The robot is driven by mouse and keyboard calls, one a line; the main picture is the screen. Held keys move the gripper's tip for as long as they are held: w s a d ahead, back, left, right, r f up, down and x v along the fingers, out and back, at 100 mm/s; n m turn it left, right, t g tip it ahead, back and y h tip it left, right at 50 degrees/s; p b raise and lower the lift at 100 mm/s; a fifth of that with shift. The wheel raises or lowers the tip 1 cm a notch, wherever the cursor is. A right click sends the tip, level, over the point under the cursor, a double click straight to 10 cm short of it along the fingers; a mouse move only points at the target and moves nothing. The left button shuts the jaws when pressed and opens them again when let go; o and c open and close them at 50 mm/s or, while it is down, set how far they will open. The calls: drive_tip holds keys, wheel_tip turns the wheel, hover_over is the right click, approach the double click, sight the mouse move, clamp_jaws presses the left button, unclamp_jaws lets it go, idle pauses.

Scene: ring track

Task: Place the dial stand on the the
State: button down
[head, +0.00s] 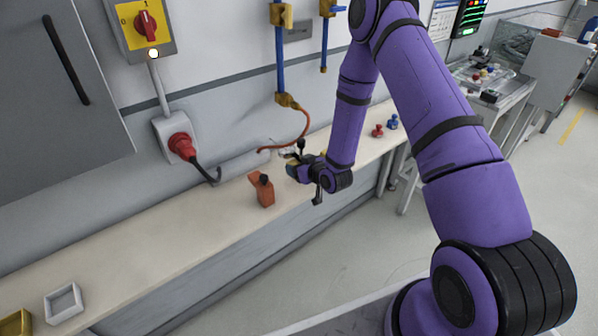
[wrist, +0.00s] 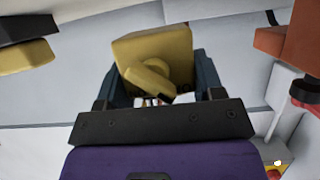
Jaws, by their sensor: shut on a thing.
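My gripper (head: 297,168) is over the long pale bench, seen from the side in the head view. In the wrist view its dark blue fingers (wrist: 156,82) are shut on a yellow block with a round knob and a pointer (wrist: 152,46). This may be the dial stand; I cannot be sure. In the head view it is mostly hidden by the gripper, and I cannot tell whether it touches the bench. An orange block with a black knob (head: 262,192) stands on the bench left of the gripper; orange also shows in the wrist view (wrist: 284,42).
A white square tray (head: 49,308) and a gold tray (head: 22,318) sit at the bench's left end. Red (head: 377,131) and blue (head: 393,122) small pieces stand to the right. An orange hose (head: 305,125) hangs behind the gripper. The bench between the white tray and orange block is clear.

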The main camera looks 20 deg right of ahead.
drive_tip(key=shift+w+d, duration=0.2)
drive_tip(key=shift+w, duration=0.35)
drive_tip(key=shift+s+f, duration=0.15)
drive_tip(key=shift+f, duration=1.6)
drive_tip(key=shift+c, duration=1.2)
unclamp_jaws()
drive_tip(key=shift+f, duration=0.15)
